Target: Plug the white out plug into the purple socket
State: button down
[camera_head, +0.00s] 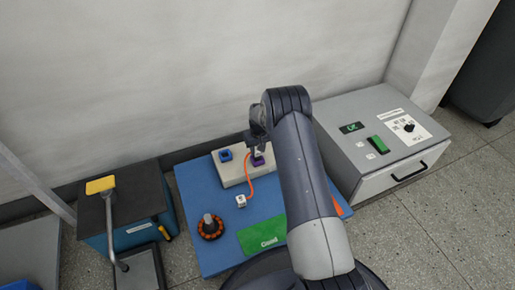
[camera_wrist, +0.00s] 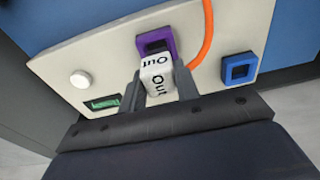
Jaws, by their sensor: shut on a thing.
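The white out plug (camera_wrist: 157,76), a block with black "Out" lettering, is between the two fingers of my gripper (camera_wrist: 160,82) in the wrist view. My gripper is shut on it. The purple socket (camera_wrist: 152,41) is a square frame on the pale panel (camera_wrist: 75,50). The plug's far end is right at the socket's near edge and overlaps it in the picture. I cannot tell whether the plug has entered the socket. In the head view my gripper (camera_head: 257,150) is over the purple socket (camera_head: 258,161), and the held plug is hard to make out there.
A blue socket (camera_wrist: 240,68) sits on the same panel, with an orange cable (camera_wrist: 208,32) between the sockets. Another white block (camera_head: 241,201) lies on the blue mat (camera_head: 188,195), near an orange ring part (camera_head: 210,228) and a green card (camera_head: 262,238). A grey control box (camera_head: 375,145) stands right.

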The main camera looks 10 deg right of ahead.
jog(key=shift+f, duration=0.2)
jog(key=shift+f+b, duration=0.35)
jog(key=shift+b, duration=0.1)
jog(key=shift+f, duration=0.15)
jog(key=shift+f+b, duration=0.1)
jog(key=shift+b, duration=0.2)
jog(key=shift+f, duration=0.6)
dwell(3.8)
jog(key=c, duration=1)
grip_release()
jog(key=shift+o, duration=0.2)
